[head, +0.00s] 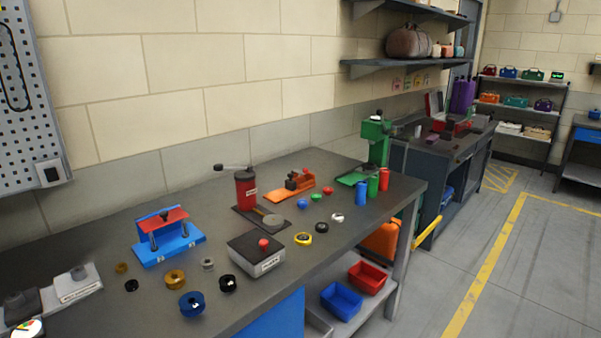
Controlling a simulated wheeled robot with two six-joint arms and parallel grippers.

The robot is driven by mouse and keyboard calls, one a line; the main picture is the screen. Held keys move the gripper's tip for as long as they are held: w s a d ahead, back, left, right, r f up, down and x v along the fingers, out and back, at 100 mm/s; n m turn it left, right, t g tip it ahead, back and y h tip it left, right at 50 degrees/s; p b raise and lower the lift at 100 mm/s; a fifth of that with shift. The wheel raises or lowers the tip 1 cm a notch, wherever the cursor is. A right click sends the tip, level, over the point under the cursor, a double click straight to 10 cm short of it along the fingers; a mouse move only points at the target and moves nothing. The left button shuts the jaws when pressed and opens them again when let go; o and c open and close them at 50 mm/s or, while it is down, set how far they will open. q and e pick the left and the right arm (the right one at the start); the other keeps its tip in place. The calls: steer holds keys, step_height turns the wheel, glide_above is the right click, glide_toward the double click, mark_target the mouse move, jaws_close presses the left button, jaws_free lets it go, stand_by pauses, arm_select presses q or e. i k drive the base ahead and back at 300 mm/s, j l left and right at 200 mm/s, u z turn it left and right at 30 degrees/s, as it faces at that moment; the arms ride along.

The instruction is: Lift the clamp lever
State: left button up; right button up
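A small device with an orange base (272,195) stands toward the back of the grey workbench in the head view. It has a dark mechanism and an upright orange block, and it looks like the clamp. Its lever is too small to make out clearly. A blue fixture (180,246) with a red plate across its top stands at the left of the bench; I cannot tell whether it clamps anything. Neither of my grippers is in view.
A red cylinder device with a crank (245,190), a grey box with a red button (257,257) and a green press (375,145) stand on the workbench (330,265). Several knobs and rings lie along its front. Floor (420,290) is free at the right.

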mark_target(306, 170)
steer(key=l+u, duration=0.1)
steer(key=u, duration=0.25)
steer(key=i+l+u, duration=0.1)
steer(key=u, duration=0.3)
steer(key=l+u, duration=0.1)
steer(key=u, duration=0.25)
steer(key=i+l+u, duration=0.15)
steer(key=l+u, duration=0.3)
steer(key=l, duration=0.75)
steer(key=l+u, duration=0.4)
steer(key=l, duration=0.8)
steer(key=k+l, duration=0.1)
steer(key=l, duration=0.5)
